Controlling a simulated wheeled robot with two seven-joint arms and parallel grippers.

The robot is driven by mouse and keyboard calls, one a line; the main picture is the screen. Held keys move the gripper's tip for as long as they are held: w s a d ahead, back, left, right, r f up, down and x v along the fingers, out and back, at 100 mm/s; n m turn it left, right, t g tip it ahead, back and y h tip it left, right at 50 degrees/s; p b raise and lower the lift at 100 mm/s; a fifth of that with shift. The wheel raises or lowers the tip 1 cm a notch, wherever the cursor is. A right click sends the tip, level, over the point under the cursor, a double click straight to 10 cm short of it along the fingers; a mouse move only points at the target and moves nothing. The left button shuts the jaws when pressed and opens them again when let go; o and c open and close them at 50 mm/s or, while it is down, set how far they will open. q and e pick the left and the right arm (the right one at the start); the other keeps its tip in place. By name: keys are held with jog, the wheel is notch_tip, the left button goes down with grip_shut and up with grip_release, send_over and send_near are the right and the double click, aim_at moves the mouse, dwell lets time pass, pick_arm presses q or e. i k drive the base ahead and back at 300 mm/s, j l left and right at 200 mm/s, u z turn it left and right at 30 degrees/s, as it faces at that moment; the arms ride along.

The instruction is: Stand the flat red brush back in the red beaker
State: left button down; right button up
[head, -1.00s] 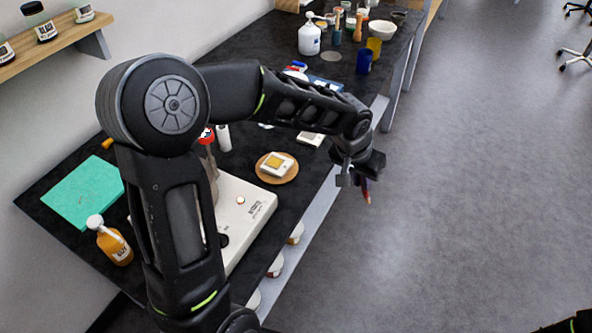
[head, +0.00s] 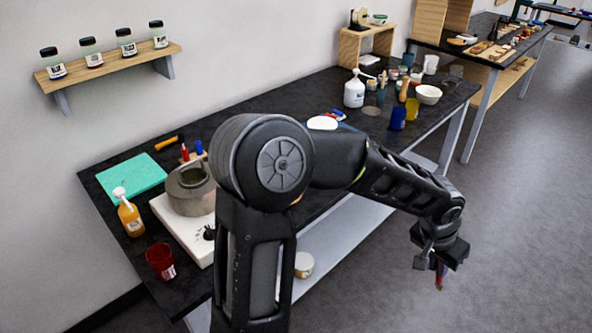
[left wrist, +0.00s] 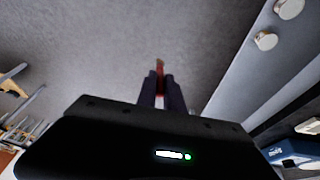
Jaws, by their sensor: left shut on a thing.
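The red beaker (head: 160,262) stands upright on the near left corner of the black bench, with a white label on its side. My left gripper (head: 437,264) is off to the right of the bench, above the grey floor, well away from the beaker. It is shut on the flat red brush (head: 439,280), which points downward and is mostly hidden by the fingers. In the left wrist view my left gripper (left wrist: 161,82) also shows, with the red brush (left wrist: 160,68) sticking out past its fingertips. My right gripper is not in view.
Near the beaker are an orange bottle (head: 130,216), a white hot plate (head: 172,222) with a metal pot (head: 190,192) and a green mat (head: 131,177). A blue cup (head: 398,118) and a white pump bottle (head: 354,92) stand farther along. Floor on the right is clear.

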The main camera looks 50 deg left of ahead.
aim_at(166, 271)
jog(key=u, duration=1.4)
